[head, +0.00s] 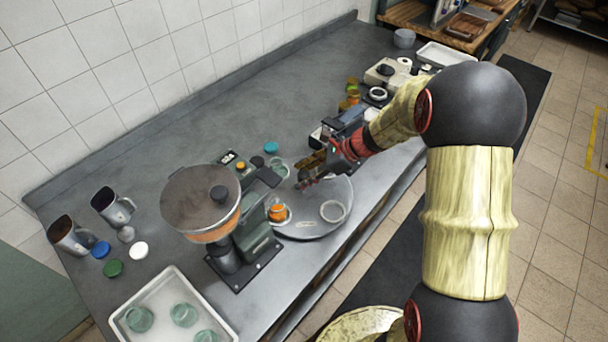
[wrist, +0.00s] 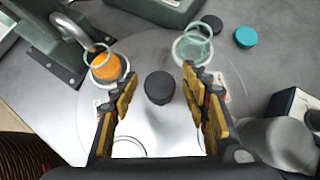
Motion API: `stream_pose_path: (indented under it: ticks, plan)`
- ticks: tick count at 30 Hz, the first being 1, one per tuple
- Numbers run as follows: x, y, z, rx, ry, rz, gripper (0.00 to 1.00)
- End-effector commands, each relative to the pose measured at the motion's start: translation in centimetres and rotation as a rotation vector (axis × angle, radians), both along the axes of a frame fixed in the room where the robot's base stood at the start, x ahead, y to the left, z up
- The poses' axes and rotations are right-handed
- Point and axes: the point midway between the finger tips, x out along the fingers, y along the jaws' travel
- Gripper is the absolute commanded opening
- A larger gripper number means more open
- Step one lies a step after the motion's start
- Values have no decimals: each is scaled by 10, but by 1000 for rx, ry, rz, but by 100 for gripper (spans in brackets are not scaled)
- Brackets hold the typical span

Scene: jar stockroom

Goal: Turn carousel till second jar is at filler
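The round grey carousel (head: 318,224) lies on the counter beside the filler (head: 205,205), a hopper machine on a dark stand. A jar with orange contents (head: 277,212) sits on the carousel at the filler; it also shows in the wrist view (wrist: 104,67). A clear, empty-looking jar (wrist: 192,50) stands in another seat at the far side. An empty white ring seat (head: 333,211) shows at the right. My gripper (wrist: 161,80) is open over the carousel, its fingers on either side of the black centre knob (wrist: 160,90). Contact with the knob cannot be told.
A teal lid (wrist: 245,37) and a black lid (wrist: 212,23) lie beyond the carousel. A white tray (head: 223,315) with several glass jars is at the front left. Metal jugs (head: 112,207) and coloured lids stand at the left. Equipment crowds the counter's right part.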

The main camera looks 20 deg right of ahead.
Motion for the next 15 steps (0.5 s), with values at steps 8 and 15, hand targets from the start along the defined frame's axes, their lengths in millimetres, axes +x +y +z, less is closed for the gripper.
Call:
stream_pose_path:
  ticks: [8,15]
  plan:
    - [0,0,0,0,0,0,29]
    - [0,0,0,0,0,0,16]
